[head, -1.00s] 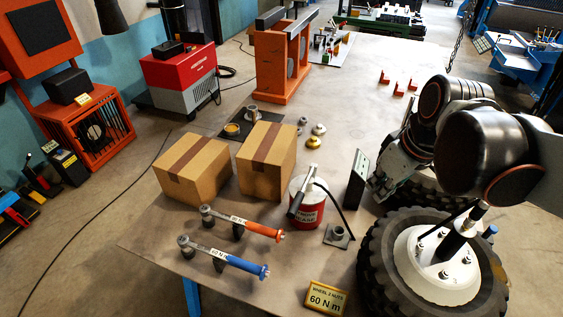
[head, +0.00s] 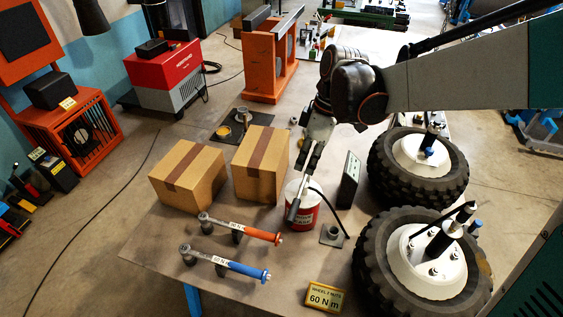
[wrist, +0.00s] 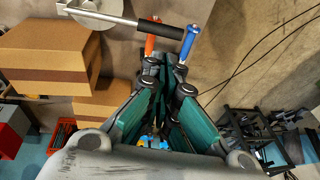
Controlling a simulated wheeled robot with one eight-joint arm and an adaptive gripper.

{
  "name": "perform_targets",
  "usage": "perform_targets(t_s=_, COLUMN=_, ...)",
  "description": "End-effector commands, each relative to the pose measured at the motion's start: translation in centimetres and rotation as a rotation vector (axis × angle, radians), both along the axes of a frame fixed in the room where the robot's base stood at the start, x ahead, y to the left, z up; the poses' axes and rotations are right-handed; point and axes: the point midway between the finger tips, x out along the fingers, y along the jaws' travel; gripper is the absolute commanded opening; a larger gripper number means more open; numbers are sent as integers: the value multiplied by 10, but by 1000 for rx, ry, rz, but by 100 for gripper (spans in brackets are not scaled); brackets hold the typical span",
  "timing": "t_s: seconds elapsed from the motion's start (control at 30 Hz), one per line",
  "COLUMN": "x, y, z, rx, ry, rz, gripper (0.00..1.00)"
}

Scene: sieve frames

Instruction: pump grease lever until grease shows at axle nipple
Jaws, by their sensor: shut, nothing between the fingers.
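The grease bucket (head: 303,217) is red and white and stands on the table's right-hand part. Its pump lever (head: 295,207) slants across its top; in the wrist view its black grip (wrist: 158,30) ends a silver rod, just beyond the fingertips. My gripper (head: 308,168) is shut and empty, above and behind the bucket in the head view; it also shows in the wrist view (wrist: 166,66). Contact with the lever cannot be told. A black hose (head: 327,204) runs from the bucket to a small grey fitting (head: 332,237). I cannot make out an axle nipple or any grease.
Two wheels with white hubs, the near wheel (head: 378,262) and the far wheel (head: 392,180), stand at right. A dark panel (head: 350,178) stands beside the bucket. A cardboard box (head: 262,165), an orange wrench (head: 250,231) and a blue wrench (head: 232,265) are left of it.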

Motion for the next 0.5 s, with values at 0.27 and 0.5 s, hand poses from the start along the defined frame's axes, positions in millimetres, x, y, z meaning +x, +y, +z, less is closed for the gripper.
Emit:
perform_targets(t_s=0.27, x=-1, y=2, z=-6, rx=0, ry=-1, rz=0, gripper=0)
perform_targets(t_s=0.5, x=-3, y=10, z=-43, rx=0, ry=-1, rz=1, gripper=0)
